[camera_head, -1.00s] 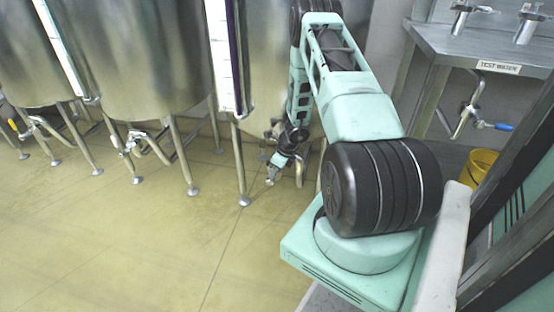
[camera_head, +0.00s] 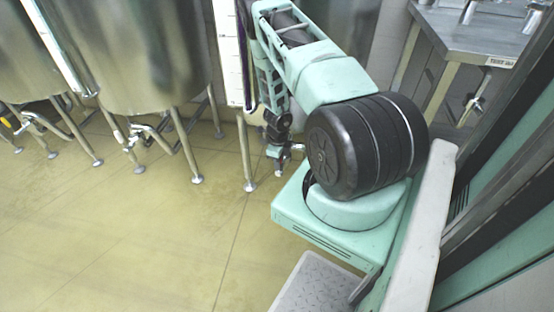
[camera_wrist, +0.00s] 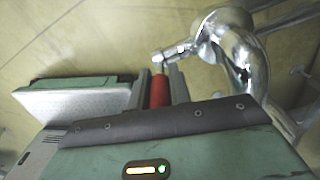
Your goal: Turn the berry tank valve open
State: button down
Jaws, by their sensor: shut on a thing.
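The tank (camera_head: 350,35) with the purple-edged white gauge strip (camera_head: 231,55) stands behind my arm, which hides much of it. In the wrist view, a chrome valve and bent pipe (camera_wrist: 240,50) are at the upper right, with a short red handle (camera_wrist: 158,92) reaching down from the valve's end. My gripper (camera_wrist: 160,88) is shut on this red handle, one finger on each side. In the head view my gripper (camera_head: 278,165) hangs low beside the tank's leg. The handle is too small to tell there.
More steel tanks (camera_head: 140,60) on legs stand to the left. A steel sink counter (camera_head: 470,35) is at the upper right. The yellow tiled floor (camera_head: 120,240) in front of the tanks is clear. My base is close to the tank leg (camera_head: 246,155).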

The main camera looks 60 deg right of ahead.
jog(key=shift+s, duration=0.1)
jog(key=c, duration=1.3)
grip_release()
jog(key=shift+r, duration=0.1)
notch_tip(320, 180, up, 17)
jog(key=p, duration=0.4)
jog(key=shift+w, duration=0.2)
